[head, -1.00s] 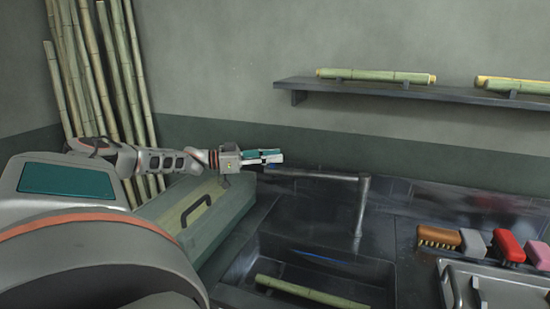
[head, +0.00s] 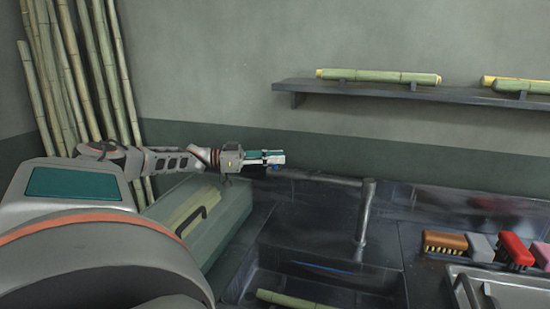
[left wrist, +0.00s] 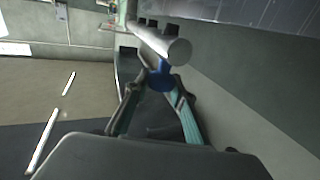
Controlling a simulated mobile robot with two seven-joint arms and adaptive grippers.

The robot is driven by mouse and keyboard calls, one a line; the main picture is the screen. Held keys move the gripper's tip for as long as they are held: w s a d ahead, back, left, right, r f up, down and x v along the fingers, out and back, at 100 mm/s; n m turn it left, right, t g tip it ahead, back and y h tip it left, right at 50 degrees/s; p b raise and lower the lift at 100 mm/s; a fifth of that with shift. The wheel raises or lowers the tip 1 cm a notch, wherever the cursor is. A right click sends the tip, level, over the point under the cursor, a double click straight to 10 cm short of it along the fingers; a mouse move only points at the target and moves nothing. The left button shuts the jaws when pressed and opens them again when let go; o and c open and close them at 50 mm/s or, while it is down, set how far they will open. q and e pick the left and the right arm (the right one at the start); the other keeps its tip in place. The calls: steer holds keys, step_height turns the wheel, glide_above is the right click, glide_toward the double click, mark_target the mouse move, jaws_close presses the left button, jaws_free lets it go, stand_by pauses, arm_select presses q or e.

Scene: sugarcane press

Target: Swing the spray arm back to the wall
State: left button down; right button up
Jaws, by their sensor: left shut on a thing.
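The spray arm is a grey metal pipe (head: 322,179) that runs sideways from the top of an upright post (head: 365,215) behind the sink. Its left end is at my left gripper (head: 271,157). In the left wrist view the round silver pipe end (left wrist: 178,50) faces the camera, with a blue part (left wrist: 160,76) just below it. My left gripper (left wrist: 160,88) is shut on this blue part, one finger on each side. In the head view the fingers hide most of it, and the pipe lies close to the green wall band. My right gripper is not in view.
A green box (head: 228,205) with a dark handle stands left of the sink (head: 250,285), which holds a cane piece (head: 300,298). Brushes (head: 445,242) lie at right. A wall shelf (head: 420,93) carries cane. Tall canes (head: 75,80) lean at the left.

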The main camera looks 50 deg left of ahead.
arm_select(q)
steer(key=shift+a+f, duration=0.1)
steer(key=shift+a, duration=0.05)
steer(key=c, duration=1.8)
jaws_free()
steer(key=shift+o, duration=0.6)
steer(key=shift+w+f, duration=0.1)
steer(key=shift+w, duration=0.2)
steer(key=shift+s, duration=0.1)
steer(key=shift+s, duration=0.15)
steer(key=v, duration=1.1)
steer(key=shift+s+a, duration=0.2)
steer(key=shift+s, duration=0.15)
